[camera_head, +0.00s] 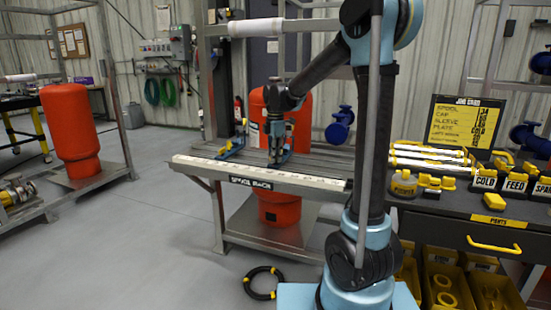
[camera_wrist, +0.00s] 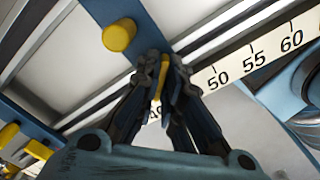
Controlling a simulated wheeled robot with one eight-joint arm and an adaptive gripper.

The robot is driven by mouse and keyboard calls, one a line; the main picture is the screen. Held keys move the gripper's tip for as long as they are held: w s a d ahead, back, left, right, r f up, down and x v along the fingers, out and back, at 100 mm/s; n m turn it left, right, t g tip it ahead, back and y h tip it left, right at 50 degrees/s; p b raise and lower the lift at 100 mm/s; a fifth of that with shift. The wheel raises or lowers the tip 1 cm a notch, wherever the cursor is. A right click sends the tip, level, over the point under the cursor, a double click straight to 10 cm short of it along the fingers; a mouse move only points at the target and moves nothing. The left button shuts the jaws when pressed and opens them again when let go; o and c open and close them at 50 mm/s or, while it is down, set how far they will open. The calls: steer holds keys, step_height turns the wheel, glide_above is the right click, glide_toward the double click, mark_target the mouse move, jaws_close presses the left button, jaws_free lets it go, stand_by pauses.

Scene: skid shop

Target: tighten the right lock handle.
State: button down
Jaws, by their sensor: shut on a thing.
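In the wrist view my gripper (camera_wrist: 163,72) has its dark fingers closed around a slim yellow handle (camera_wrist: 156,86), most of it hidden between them. I take this to be the right lock handle. It sits by a blue bar (camera_wrist: 147,22) that carries a round yellow knob (camera_wrist: 119,34). In the head view my gripper (camera_head: 276,155) points down at the blue right-hand fixture on the bench; the handle is too small to make out there. Another blue fixture (camera_head: 231,148) with yellow parts stands further left. How tight the handle is cannot be seen.
A white ruler strip (camera_wrist: 250,57) runs beside the gripper, along the bench's front edge (camera_head: 260,181). A red tank (camera_head: 297,125) stands behind. A dark counter (camera_head: 462,207) with yellow parts is at right. Open floor (camera_head: 150,220) lies at left, with a black ring (camera_head: 262,294) in front.

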steer(key=shift+w+n, duration=0.1)
steer(key=shift+n, duration=0.9)
steer(key=n, duration=0.3)
steer(key=shift+n, duration=1.9)
